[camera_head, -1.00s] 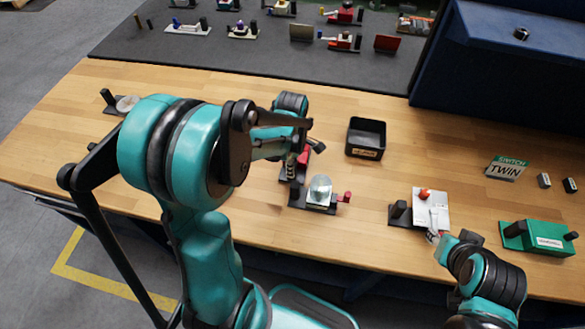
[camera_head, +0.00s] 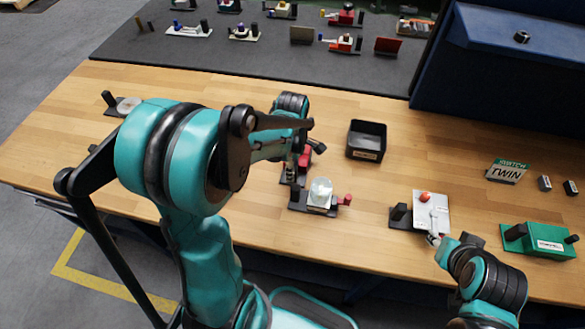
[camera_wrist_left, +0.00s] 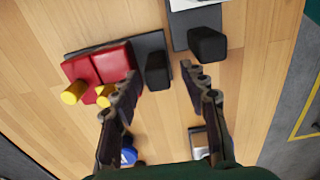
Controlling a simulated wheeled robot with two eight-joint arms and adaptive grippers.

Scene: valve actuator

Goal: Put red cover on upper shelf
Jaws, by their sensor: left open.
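A red block-like part (camera_head: 304,160), which may be the red cover, sits on a dark base on the wooden table, partly hidden by my left arm. In the left wrist view, the red part (camera_wrist_left: 98,66) has yellow knobs and lies left of the fingers. My left gripper (camera_wrist_left: 161,74) is open and empty, its fingers apart on either side of a black post (camera_wrist_left: 157,70) on the same base. I cannot tell whether they touch it. My right gripper (camera_head: 437,240) is by the front edge of a white plate fixture (camera_head: 431,212); its fingers are too small to read.
A black bin (camera_head: 366,139) stands behind the fixtures. A fixture with a clear rounded part (camera_head: 320,191) is close in front of the red part. A green box (camera_head: 540,238) is at right. A dark shelf (camera_head: 250,58) with several assemblies runs along the back; a blue structure (camera_head: 480,75) stands back right.

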